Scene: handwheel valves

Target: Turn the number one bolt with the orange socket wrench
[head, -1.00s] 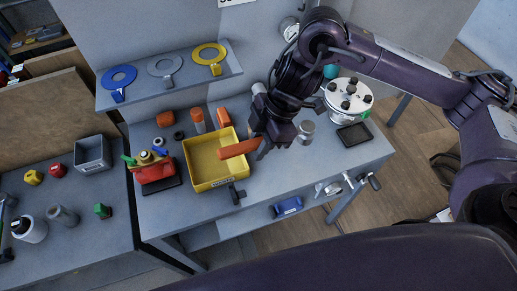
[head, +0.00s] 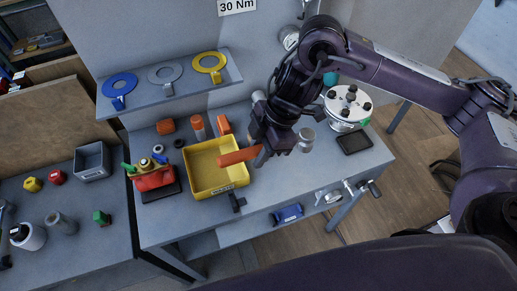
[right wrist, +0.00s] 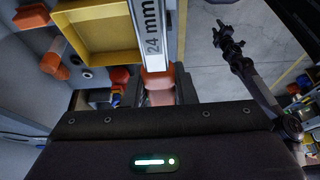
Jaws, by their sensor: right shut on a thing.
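My right gripper (head: 262,152) is shut on the orange socket wrench (head: 237,157), above the right part of the yellow tray (head: 197,190). The wrench sticks out to the left over the tray. In the right wrist view the wrench (right wrist: 153,35) has a label reading "24 mm", and its orange part sits between the fingers. The white round flange (head: 343,117) with several dark bolts (head: 350,98) stands at the back right of the bench, apart from the wrench. I cannot read which bolt is number one.
Orange items (head: 198,127) stand behind the yellow tray. A red device (head: 154,178) is left of it. A shelf (head: 172,88) holds three rings. A sign (head: 237,5) reads "30 Nm".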

